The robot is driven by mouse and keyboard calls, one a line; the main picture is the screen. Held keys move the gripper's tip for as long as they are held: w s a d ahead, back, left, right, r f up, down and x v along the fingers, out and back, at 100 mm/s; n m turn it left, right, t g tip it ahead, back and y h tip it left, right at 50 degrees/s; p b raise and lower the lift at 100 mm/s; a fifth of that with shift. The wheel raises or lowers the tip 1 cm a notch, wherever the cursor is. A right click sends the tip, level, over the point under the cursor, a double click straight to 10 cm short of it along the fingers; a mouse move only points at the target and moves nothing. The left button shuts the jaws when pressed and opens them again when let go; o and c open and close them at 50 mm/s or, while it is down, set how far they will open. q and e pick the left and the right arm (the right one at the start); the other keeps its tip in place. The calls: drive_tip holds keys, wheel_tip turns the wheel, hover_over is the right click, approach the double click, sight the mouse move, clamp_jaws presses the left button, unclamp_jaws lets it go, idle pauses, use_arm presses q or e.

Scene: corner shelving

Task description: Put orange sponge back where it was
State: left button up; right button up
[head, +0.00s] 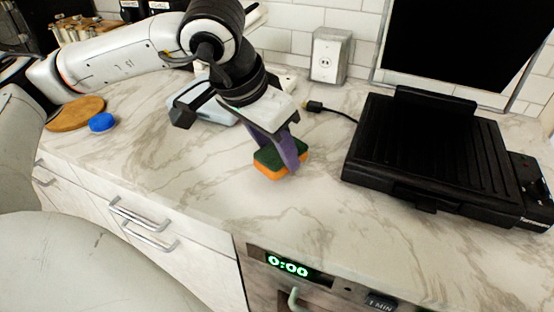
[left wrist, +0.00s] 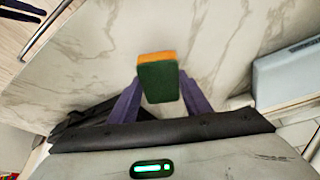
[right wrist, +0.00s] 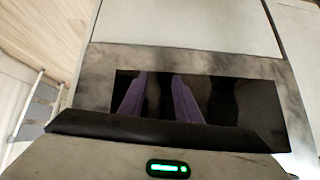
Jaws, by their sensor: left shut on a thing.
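The orange sponge (head: 270,171) has a dark green top layer. It is between the purple fingers of my left gripper (head: 281,152), which is shut on it, at or just above the marble counter. I cannot tell whether it touches the counter. In the left wrist view the sponge (left wrist: 157,82) stands out past the fingertips of my left gripper (left wrist: 158,88), green face toward the camera, orange layer on the far side. In the right wrist view my right gripper (right wrist: 160,84) has its fingers apart with nothing between them, in front of a dark panel.
A black grill (head: 430,155) stands on the counter to the right. A light blue-grey item (head: 205,106) lies behind my left wrist. A blue round object (head: 102,122) and a wooden board (head: 77,112) lie at left. The counter's front is clear, above drawers and an appliance showing 0:00 (head: 288,265).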

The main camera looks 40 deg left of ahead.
sight(273, 155)
use_arm(q)
drive_tip(key=shift+f, duration=1.65)
drive_tip(key=o, duration=1)
drive_tip(key=shift+b, duration=0.3)
drive_tip(key=shift+c, duration=0.2)
drive_tip(key=shift+r, duration=0.1)
drive_tip(key=shift+r+p, duration=0.25)
drive_tip(key=shift+p, duration=0.1)
drive_tip(key=v, duration=1.1)
drive_tip(key=shift+s+r+p, duration=0.2)
drive_tip(key=shift+r+p, duration=0.1)
drive_tip(key=shift+p, duration=0.05)
